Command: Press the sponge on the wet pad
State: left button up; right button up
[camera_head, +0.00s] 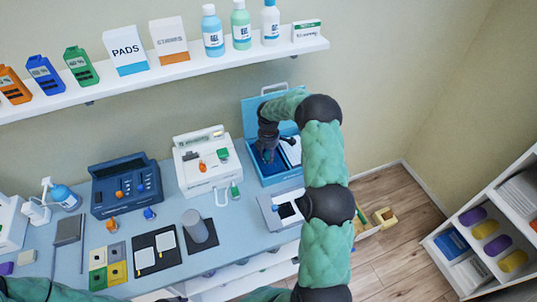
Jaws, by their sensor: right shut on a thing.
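My right gripper (267,153) points down into the open light-blue case (249,175) at the back right of the table. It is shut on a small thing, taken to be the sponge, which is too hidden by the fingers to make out. Below the gripper is a dark blue area inside the case, with a white area beside it. I cannot tell which surface is the wet pad, or whether the held thing touches it. My left arm shows at the bottom left edge; its gripper is out of view.
The white device (195,182) and dark blue device (112,203) stand left of the case. A grey cylinder (194,226), a dark mat (143,241) with white pads and a grey tray (268,215) lie in front. A shelf (205,57) with bottles and boxes hangs above.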

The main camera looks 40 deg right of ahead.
aim_at(268, 156)
dwell(0.4)
jog(key=shift+r+p, duration=2.05)
jog(key=shift+r, duration=1.45)
